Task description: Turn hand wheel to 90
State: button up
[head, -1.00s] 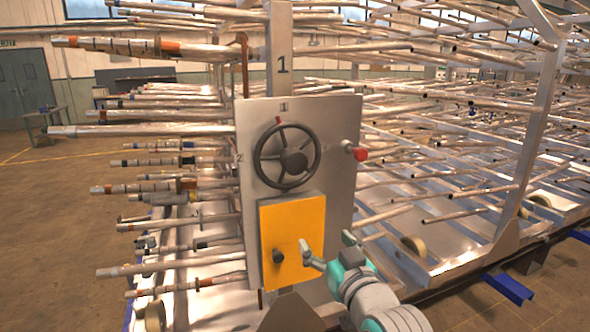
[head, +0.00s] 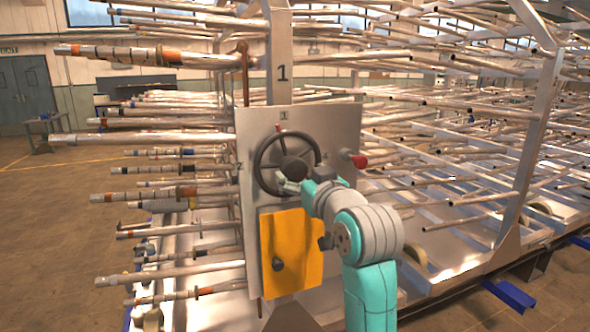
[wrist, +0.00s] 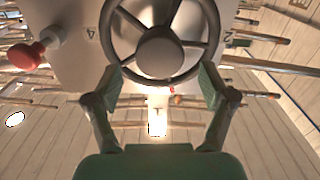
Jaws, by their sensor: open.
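The dark hand wheel (head: 262,152) has a round rim, spokes and a central hub, and sits on the upper part of a grey panel (head: 340,135). A small red mark shows at the top of the wheel, near the panel's "1" label. My gripper (head: 290,184) is in front of the wheel's lower part and hides some of it. In the wrist view, the wheel (wrist: 158,50) is ahead of my gripper (wrist: 161,80). Its two fingers are spread wide, one on each side of the hub, with nothing between them. I cannot tell whether they touch the rim.
A red knob (head: 357,161) sticks out right of the wheel. A yellow plate (head: 290,240) with a dark knob (head: 278,264) is below it. Rows of metal tubes (head: 150,138) jut out on the left.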

aim_at(296, 170)
jog(key=shift+x, duration=2.2)
grip_shut()
